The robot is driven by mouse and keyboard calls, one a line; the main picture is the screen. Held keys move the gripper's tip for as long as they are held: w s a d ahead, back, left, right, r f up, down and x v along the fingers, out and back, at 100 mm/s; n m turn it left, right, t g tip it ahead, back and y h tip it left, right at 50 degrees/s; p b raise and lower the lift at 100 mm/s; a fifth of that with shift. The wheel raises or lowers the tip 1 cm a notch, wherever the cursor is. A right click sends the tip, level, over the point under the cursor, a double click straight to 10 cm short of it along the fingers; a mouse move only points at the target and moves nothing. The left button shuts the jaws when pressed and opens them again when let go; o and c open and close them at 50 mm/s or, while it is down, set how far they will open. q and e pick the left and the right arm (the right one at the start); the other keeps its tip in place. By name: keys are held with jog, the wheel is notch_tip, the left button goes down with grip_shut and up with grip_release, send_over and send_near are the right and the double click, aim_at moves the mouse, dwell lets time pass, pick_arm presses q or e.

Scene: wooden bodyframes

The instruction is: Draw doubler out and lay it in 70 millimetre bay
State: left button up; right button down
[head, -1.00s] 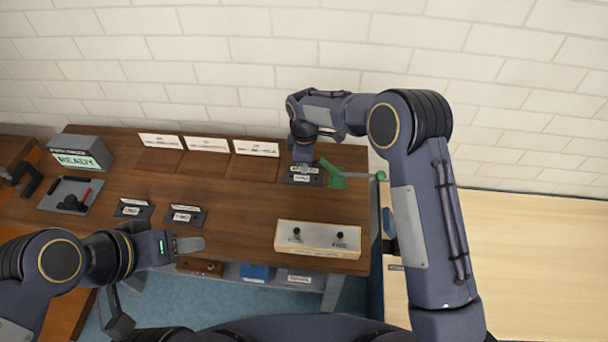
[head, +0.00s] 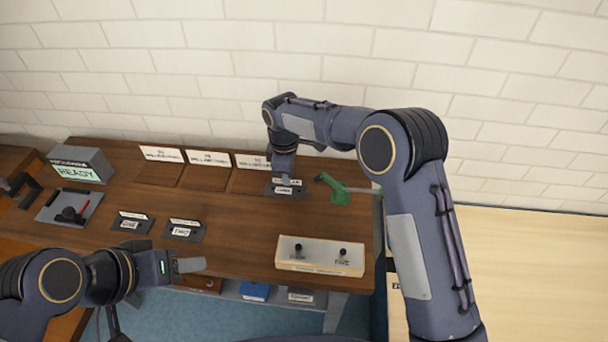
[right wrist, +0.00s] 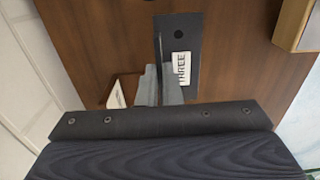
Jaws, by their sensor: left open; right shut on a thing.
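A dark plate marked THREE (head: 287,190) lies near the back right of the wooden bench. In the right wrist view the plate (right wrist: 178,55) has a round hole and a white label. I cannot tell whether a separate doubler is there. Three shallow bays with white signs line the back of the bench; the middle sign (head: 208,158) seems to read 70, though the lettering is blurred. My left gripper (head: 190,266) is open and empty over the bench's front edge.
A green fixture (head: 338,191) is just right of the plate. A pale box with two black knobs (head: 320,256) stands at the front right. Two labelled dark plates (head: 131,222) (head: 184,230) lie at left, near a READY display (head: 80,165). The bench middle is clear.

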jog(key=s+a, duration=0.1)
jog(key=a, duration=0.3)
jog(key=s+a, duration=0.1)
jog(key=a, duration=0.3)
jog(key=s+a+b, duration=0.1)
jog(key=s+a, duration=0.1)
jog(key=a, duration=0.1)
jog(key=shift+a, duration=0.4)
jog(key=shift+r, duration=0.1)
jog(key=shift+a+r+p, duration=0.15)
jog(key=shift+a+p, duration=0.15)
jog(key=shift+p, duration=0.3)
jog(key=shift+w+a+r+p, duration=0.1)
jog(key=shift+a+r+p, duration=0.1)
jog(key=shift+a+p, duration=0.7)
jog(key=shift+w+a+r+p, duration=0.1)
jog(key=shift+a+r+p, duration=0.1)
jog(key=shift+a+p, duration=0.7)
jog(key=shift+d, duration=0.1)
notch_tip(320, 180, up, 7)
jog(key=p, duration=0.5)
